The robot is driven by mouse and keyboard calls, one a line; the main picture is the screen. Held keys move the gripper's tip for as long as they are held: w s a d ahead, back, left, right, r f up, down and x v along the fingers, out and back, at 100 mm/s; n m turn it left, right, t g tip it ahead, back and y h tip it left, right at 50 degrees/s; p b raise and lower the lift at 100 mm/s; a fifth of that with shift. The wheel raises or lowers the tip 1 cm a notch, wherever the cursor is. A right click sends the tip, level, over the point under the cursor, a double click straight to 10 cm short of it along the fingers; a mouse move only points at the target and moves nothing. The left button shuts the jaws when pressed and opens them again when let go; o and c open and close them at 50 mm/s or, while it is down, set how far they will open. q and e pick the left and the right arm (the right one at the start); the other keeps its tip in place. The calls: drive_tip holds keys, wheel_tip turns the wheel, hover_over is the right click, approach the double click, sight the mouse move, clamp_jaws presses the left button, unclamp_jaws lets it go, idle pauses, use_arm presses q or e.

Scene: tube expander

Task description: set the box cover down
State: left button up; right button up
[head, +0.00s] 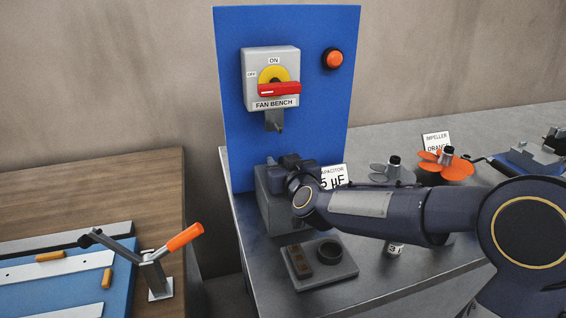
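A grey box-shaped piece, which looks like the box cover (277,210), is at the left part of the metal bench, in front of the blue panel. My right gripper (284,166) is at its top, with the arm coming in from the right. The fingertips are hidden, so I cannot tell whether they grip it. The cover's lower edge is at or just above the bench top. A flat grey base (310,280) with a brown terminal block and a dark round ring lies in front of it, uncovered. My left gripper is not in view.
The blue panel (230,100) with a red-handled switch (279,89) stands behind. A capacitor label (334,177), a grey impeller (388,171) and an orange impeller (452,168) are to the right. A wooden table (120,185) with an orange-handled clamp (184,237) is left, across a gap.

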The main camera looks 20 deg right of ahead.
drive_tip(key=shift+r, duration=0.15)
drive_tip(key=shift+s+r, duration=0.1)
drive_tip(key=shift+s, duration=0.15)
drive_tip(key=s+r+p, duration=0.2)
drive_tip(key=s, duration=0.9)
drive_tip(key=s+d+f+m+g+y, duration=0.1)
drive_tip(key=s+f+g, duration=0.4)
drive_tip(key=s, duration=0.7)
drive_tip(key=s+d+f+m+g+y, duration=0.1)
drive_tip(key=s+f+g, duration=0.4)
drive_tip(key=s, duration=0.8)
wheel_tip(320, 180, down, 2)
drive_tip(key=shift+d+f+g+y, duration=0.2)
drive_tip(key=shift+d+g+y, duration=0.1)
drive_tip(key=shift+d+y, duration=0.4)
drive_tip(key=shift+d, duration=0.1)
